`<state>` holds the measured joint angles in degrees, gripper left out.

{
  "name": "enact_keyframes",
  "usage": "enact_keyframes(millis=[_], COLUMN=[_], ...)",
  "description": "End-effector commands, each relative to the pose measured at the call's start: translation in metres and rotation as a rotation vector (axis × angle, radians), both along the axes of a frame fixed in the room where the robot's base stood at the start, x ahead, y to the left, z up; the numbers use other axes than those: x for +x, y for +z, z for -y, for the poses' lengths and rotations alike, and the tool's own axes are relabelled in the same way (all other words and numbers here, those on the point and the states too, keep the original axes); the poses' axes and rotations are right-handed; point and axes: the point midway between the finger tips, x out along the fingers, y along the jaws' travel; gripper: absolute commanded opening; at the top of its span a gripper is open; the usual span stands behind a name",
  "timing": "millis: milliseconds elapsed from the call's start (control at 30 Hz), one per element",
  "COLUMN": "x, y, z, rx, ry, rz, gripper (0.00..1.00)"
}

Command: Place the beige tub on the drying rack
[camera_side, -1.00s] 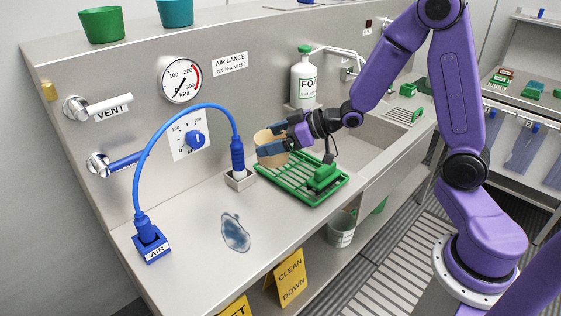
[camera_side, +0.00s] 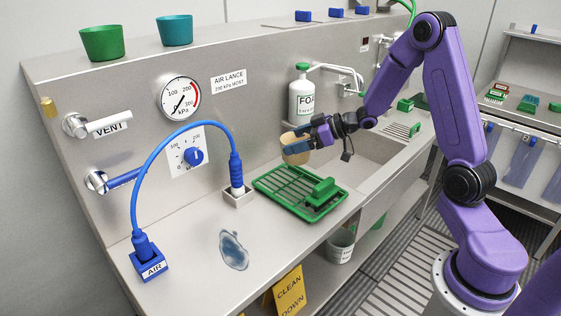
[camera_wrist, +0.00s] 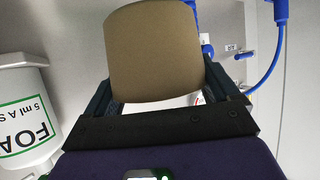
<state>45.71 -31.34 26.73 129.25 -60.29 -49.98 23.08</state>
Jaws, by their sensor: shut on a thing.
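The beige tub (camera_side: 295,148) is held in my gripper (camera_side: 308,143), whose blue fingers close on its sides. In the wrist view the tub (camera_wrist: 153,55) fills the top middle between the two fingers (camera_wrist: 160,90). The green drying rack (camera_side: 283,182) lies flat on the steel counter, with a green block-shaped piece on its right part. The tub's inside is hidden.
A white FOAM bottle (camera_side: 303,97) stands against the back panel, close behind my gripper. A blue hose (camera_side: 172,135) arches over the counter to a white socket (camera_side: 238,196) left of the rack. A sink (camera_side: 368,158) lies to the right. A bluish puddle (camera_side: 234,250) marks the front counter.

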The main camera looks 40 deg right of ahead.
Motion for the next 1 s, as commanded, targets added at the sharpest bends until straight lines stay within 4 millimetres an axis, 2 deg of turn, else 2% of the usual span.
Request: enact_keyframes(millis=[100, 433, 700, 900, 1000], x=[0.025, 0.059, 0.070, 0.072, 0.072], y=[-0.012, -0.055, -0.068, -0.093, -0.099], z=[0.003, 0.007, 0.009, 0.010, 0.009], rx=[0.001, 0.002, 0.000, 0.001, 0.000], ry=[0.000, 0.000, 0.001, 0.000, 0.001], rz=[-0.002, -0.001, 0.000, -0.003, -0.001], gripper=[0.57, 0.57, 0.57, 0.57, 0.57])
